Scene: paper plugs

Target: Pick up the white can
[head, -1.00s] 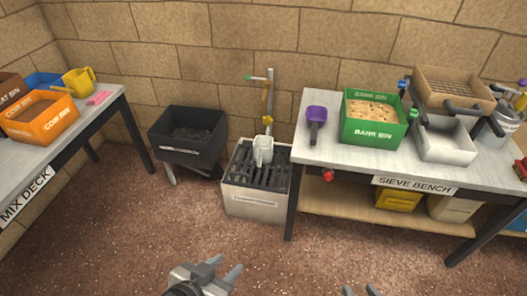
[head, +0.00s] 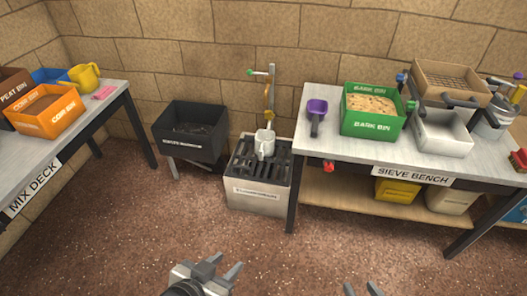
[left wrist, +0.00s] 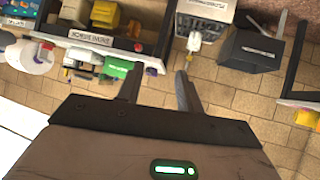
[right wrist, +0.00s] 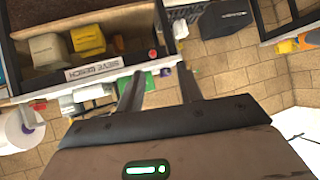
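The white can (head: 265,143) stands upright on the dark slatted grate on top of a low pale box (head: 256,194), below a standpipe. It also appears as a small white shape in the left wrist view (left wrist: 194,38). My left gripper (head: 226,264) is open and empty at the bottom of the head view, well short of the can. It shows open in the left wrist view too (left wrist: 157,85). My right gripper (head: 361,289) is open and empty at the bottom edge, further right. Its spread fingers show in the right wrist view (right wrist: 160,85).
The sieve bench (head: 330,150) stands right of the box, with a purple scoop (head: 316,112) and green bark bin (head: 373,124) on it. A dark bin on legs (head: 190,131) stands left. The mix deck (head: 60,138) is at far left. The floor in front is clear.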

